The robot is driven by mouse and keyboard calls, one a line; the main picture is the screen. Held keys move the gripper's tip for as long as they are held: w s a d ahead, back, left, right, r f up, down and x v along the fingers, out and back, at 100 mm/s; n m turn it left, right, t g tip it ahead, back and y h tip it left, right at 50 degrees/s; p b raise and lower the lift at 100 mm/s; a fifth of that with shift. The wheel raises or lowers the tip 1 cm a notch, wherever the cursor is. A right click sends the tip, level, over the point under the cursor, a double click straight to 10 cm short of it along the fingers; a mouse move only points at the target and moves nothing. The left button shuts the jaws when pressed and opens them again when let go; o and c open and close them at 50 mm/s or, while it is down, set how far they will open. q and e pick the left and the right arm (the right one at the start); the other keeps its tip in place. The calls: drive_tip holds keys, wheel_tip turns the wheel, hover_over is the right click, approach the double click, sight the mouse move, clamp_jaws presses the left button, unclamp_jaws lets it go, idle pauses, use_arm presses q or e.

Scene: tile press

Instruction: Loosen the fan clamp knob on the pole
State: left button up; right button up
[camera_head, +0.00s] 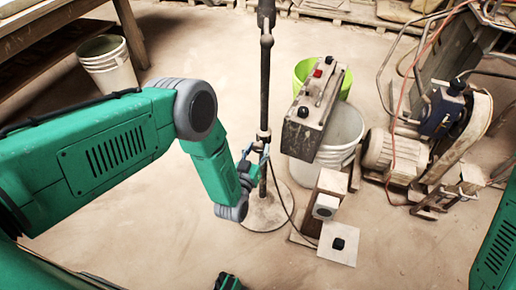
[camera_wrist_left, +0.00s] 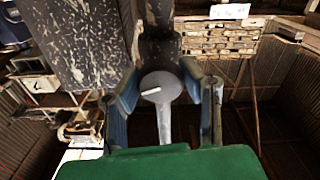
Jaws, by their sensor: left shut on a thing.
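The dark upright pole (camera_head: 265,75) stands on a round base (camera_head: 265,213) in the middle of the head view. A clamp (camera_head: 263,135) sits partway up it. My left gripper (camera_head: 256,153) is at the pole just below the clamp collar. In the left wrist view, the grey round knob (camera_wrist_left: 160,88) with a white mark and a stem lies between the blue-grey fingers of my left gripper (camera_wrist_left: 162,98), which is shut on it. The exact finger contact is hard to see. A green and black part at the bottom edge may be my right gripper; its fingers are hidden.
A dusty control box (camera_head: 310,115) with a red button stands right of the pole, near a white bucket (camera_head: 340,130) and a green bucket (camera_head: 303,70). A motor (camera_head: 395,155) and machine stand further right. A cable hangs near the pole.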

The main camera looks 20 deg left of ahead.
use_arm(q)
drive_tip(key=shift+n, duration=1)
drive_tip(key=n, duration=0.3)
drive_tip(key=shift+a+n, duration=0.1)
drive_tip(key=shift+n, duration=0.2)
drive_tip(key=n, duration=0.4)
drive_tip(key=shift+n, duration=0.3)
drive_tip(key=n+b, duration=0.1)
drive_tip(key=n, duration=0.3)
drive_tip(key=shift+a+f+n+b, duration=0.1)
drive_tip(key=shift+n+b, duration=0.2)
drive_tip(key=n+b, duration=0.2)
drive_tip(key=n, duration=0.3)
drive_tip(key=shift+s, duration=0.1)
drive_tip(key=shift+f+n, duration=0.1)
drive_tip(key=shift+n, duration=0.3)
drive_tip(key=o, duration=1.2)
drive_tip(key=shift+c, duration=0.2)
